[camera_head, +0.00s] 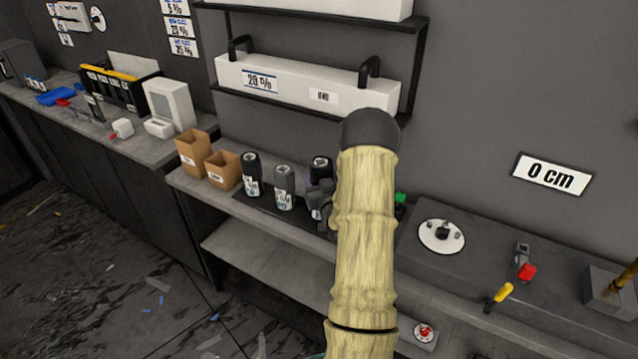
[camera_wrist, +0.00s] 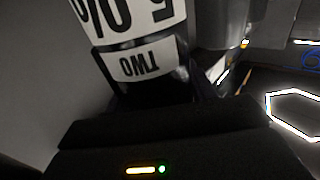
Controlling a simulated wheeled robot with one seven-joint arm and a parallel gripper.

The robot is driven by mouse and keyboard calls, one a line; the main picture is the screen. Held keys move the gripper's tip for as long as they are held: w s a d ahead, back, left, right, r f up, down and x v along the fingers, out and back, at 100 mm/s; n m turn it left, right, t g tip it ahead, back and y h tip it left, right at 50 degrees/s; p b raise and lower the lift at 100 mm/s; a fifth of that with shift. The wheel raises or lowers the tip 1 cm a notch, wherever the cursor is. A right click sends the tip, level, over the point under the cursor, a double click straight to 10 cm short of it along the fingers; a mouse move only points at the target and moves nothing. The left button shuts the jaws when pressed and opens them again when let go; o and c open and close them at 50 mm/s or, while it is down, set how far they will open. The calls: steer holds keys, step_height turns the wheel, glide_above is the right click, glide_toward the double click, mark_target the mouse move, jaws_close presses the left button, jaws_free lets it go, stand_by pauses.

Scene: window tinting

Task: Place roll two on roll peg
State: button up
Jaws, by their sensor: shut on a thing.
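Roll two is a dark roll with a white label reading "TWO" (camera_wrist: 138,66), upside down in the wrist view. It stands close in front of my gripper's dark body, and my gripper (camera_head: 320,196) is shut on it. In the head view my arm partly covers the gripper at the bench, and the dark roll top (camera_head: 320,166) shows just behind it. I cannot tell if the roll is clear of the mat. A round white plate (camera_head: 430,240) with a short dark upright piece lies to the right; I cannot tell whether this is the roll peg.
Two more labelled rolls, a black one (camera_head: 250,174) and a grey one (camera_head: 284,188), stand left of my gripper. Cardboard boxes (camera_head: 223,170) stand further left. A white "20 %" box (camera_head: 300,85) sits on the shelf above. A yellow-handled tool (camera_head: 499,296) lies right.

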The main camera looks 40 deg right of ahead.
steer(key=shift+f, duration=1.1)
steer(key=o, duration=1.2)
steer(key=shift+o, duration=0.2)
steer(key=b+v, duration=0.3)
steer(key=v, duration=0.9)
steer(key=shift+a, duration=0.1)
